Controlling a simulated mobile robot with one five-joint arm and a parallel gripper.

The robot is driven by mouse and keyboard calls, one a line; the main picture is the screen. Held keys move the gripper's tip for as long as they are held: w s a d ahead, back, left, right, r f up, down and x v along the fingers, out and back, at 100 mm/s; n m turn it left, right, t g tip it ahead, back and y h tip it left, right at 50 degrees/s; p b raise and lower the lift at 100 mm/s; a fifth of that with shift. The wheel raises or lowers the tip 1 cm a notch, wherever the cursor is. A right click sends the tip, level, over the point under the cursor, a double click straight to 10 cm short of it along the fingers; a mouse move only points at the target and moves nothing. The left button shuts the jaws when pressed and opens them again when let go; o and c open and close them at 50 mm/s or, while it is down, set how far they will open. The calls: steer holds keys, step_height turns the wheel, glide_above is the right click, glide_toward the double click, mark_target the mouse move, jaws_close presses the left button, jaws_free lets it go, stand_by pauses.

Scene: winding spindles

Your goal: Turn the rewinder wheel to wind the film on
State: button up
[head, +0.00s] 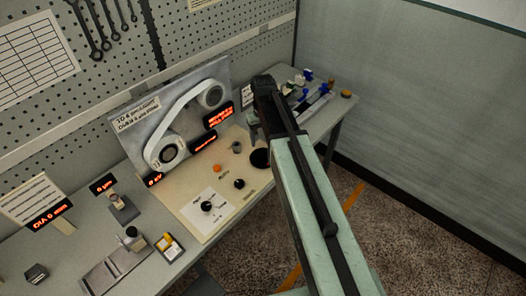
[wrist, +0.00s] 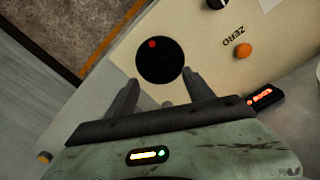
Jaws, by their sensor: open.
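The rewinder wheel appears to be the black disc on the cream panel. It shows in the wrist view (wrist: 159,55) with a red dot near its upper edge, and in the head view (head: 260,158) beside my arm. My gripper (wrist: 161,78) is open, its two grey fingers spread on either side of the wheel's near edge with nothing between them. I cannot tell whether they touch it. In the head view, white film runs between a lower left reel (head: 166,153) and an upper right reel (head: 210,95) on an upright plate.
The cream panel (head: 228,207) carries black knobs (head: 207,206), an orange ZERO button (head: 217,168) and a grey knob (head: 237,147). Red-lit displays (head: 217,115) stand around the plate. Small tools lie at the bench's far end. Open floor (head: 395,245) lies to the right.

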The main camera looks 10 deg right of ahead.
mark_target(263, 151)
step_height(263, 151, down, 7)
steer(key=b, duration=0.5)
steer(key=shift+r+b, duration=0.15)
steer(key=shift+b, duration=0.2)
steer(key=shift+r, duration=0.15)
steer(key=shift+c, duration=0.3)
jaws_close()
